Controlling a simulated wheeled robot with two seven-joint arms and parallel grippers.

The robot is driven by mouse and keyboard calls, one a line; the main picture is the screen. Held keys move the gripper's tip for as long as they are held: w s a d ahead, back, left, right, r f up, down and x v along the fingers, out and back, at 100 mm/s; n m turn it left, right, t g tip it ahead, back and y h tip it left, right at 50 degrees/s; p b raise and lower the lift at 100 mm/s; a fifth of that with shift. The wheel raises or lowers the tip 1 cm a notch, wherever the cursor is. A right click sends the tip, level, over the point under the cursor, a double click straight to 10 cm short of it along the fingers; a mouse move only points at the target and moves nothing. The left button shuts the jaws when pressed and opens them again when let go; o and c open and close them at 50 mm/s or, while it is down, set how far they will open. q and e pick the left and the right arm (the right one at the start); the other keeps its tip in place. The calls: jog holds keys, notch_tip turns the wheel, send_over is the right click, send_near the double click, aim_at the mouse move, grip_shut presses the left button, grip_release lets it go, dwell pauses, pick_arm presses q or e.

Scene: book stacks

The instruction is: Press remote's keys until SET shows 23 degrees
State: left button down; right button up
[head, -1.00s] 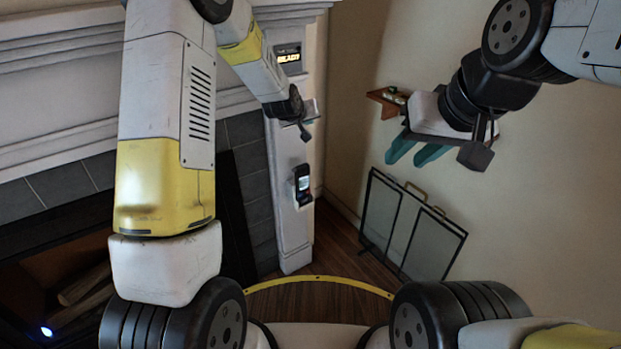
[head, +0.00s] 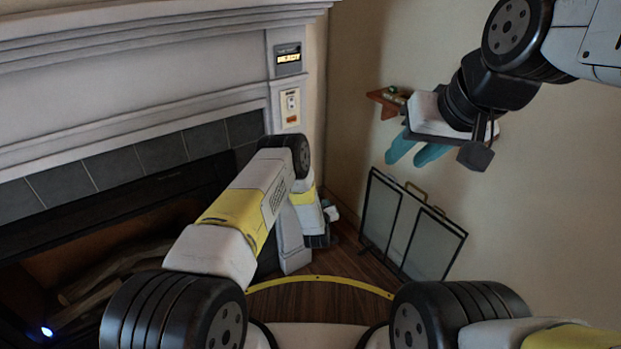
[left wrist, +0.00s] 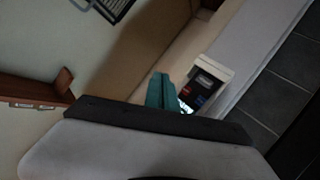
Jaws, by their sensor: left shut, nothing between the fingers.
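The remote (left wrist: 207,85) shows in the left wrist view as a pale-framed unit with a dark face and small red and blue marks. A bright patch beside the fingers may be its screen; no SET number is readable. My left gripper (left wrist: 160,92) has its teal fingers together and empty, just left of the remote in that view; I cannot tell whether they touch it. In the head view my left arm hides the remote and the left fingertips. My right gripper (head: 416,151) has its teal fingers apart and empty, in front of the right wall.
A lit display (head: 288,58) apparently reading READY and a switch plate (head: 290,106) are on the fireplace pilaster. A small wooden shelf (head: 383,104) is on the right wall behind my right gripper. A folding fire screen (head: 415,225) stands below.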

pick_arm(q)
jog(key=shift+s+f, duration=0.35)
jog(key=shift+f, duration=0.2)
jog(key=shift+s+f, duration=0.3)
jog(key=shift+f, duration=0.2)
jog(key=shift+w, duration=0.1)
jog(key=w+a, duration=0.5)
jog(key=w, duration=0.2)
dwell(1.6)
jog(key=shift+w+a, duration=0.25)
jog(key=shift+w, duration=0.05)
jog(key=shift+w+a, duration=0.2)
jog(key=shift+w, duration=0.1)
dwell(0.6)
dwell(0.4)
jog(key=shift+s+d, duration=0.4)
jog(key=shift+s, duration=0.2)
